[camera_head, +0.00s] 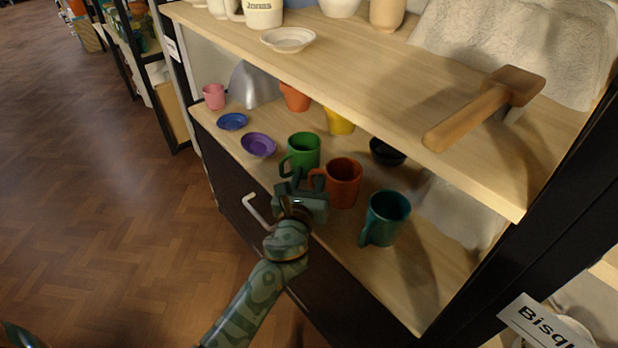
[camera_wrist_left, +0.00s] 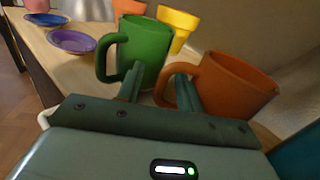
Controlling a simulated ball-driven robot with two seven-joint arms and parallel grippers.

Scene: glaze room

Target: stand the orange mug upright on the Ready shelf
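The orange mug (camera_head: 345,186) stands upright on the lower wooden shelf, between a green mug (camera_head: 304,152) and a teal mug (camera_head: 386,217). Its handle points left, toward my left gripper (camera_head: 300,180). In the left wrist view the orange mug (camera_wrist_left: 237,95) is at right and the green mug (camera_wrist_left: 146,50) at centre. My left gripper (camera_wrist_left: 160,75) is open, with its fingers apart at the orange mug's handle. Part of the handle shows between the fingers, the rest behind the right finger. I cannot tell whether they touch. My right gripper is not in view. No Ready label is readable.
Yellow (camera_head: 340,121), orange-red (camera_head: 295,97) and pink (camera_head: 214,96) cups, blue (camera_head: 232,121) and purple (camera_head: 258,144) dishes and a black bowl (camera_head: 386,151) share the shelf. The upper shelf (camera_head: 375,85) overhangs, with a wooden mallet (camera_head: 488,107). A Bisque sign (camera_head: 545,322) is at lower right.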

